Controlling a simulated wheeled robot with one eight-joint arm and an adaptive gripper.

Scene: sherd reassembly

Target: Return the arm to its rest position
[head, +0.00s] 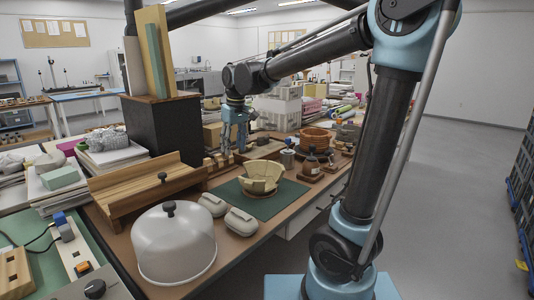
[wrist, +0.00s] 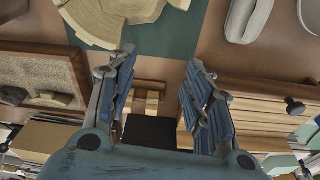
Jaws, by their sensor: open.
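My gripper (head: 234,130) hangs fingers down over the back of the brown table, behind the pale sherd bowl (head: 260,177). In the wrist view my gripper (wrist: 160,75) has its two blue fingers spread wide with nothing between them. The bowl has an uneven rim and stands on a dark green mat (head: 284,198). It also shows in the wrist view (wrist: 112,15), apart from the fingers. My arm reaches out from the right across the head view.
A wooden stand (head: 140,190) and a black box (head: 165,130) with upright boards are left of my gripper. Jars and a brown pot (head: 313,139) stand right.

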